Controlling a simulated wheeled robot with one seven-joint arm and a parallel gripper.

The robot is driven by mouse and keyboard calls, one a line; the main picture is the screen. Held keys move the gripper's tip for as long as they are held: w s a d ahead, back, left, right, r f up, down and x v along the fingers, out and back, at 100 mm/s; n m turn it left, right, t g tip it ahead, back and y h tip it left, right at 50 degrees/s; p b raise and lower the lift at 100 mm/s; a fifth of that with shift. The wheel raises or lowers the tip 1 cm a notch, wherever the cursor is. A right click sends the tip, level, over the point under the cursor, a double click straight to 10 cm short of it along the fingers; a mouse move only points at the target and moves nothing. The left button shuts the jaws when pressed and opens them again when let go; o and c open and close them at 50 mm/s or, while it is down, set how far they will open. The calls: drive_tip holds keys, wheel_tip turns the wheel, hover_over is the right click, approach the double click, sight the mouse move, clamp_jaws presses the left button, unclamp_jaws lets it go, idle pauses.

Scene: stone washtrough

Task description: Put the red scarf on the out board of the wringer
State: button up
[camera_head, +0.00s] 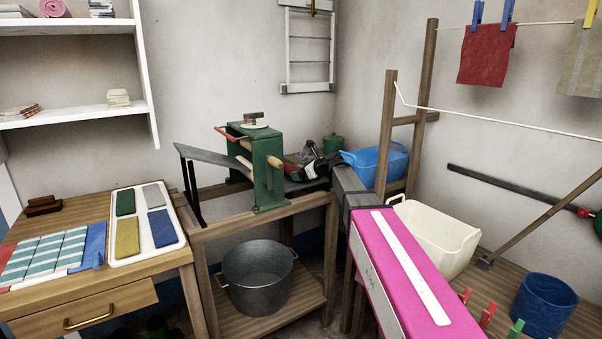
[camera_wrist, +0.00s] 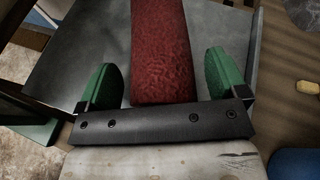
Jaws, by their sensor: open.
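The red scarf (camera_wrist: 162,45) shows in the wrist view as a long, folded, textured strip lying on a dark grey board (camera_wrist: 85,45). My gripper (camera_wrist: 163,82) is open, with one green fingertip on each side of the scarf and a narrow gap at each. The scarf (camera_head: 291,165) is small and partly hidden at the wringer's right, by my gripper (camera_head: 308,155).
A blue basin (camera_head: 378,163) and a cream tub (camera_head: 435,235) stand to the right. A metal pot (camera_head: 258,278) sits on the stand's lower shelf. A red cloth (camera_head: 487,55) hangs from a line. The left table (camera_head: 165,268) holds folded cloths and a tray.

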drive_tip(key=v, duration=1.1)
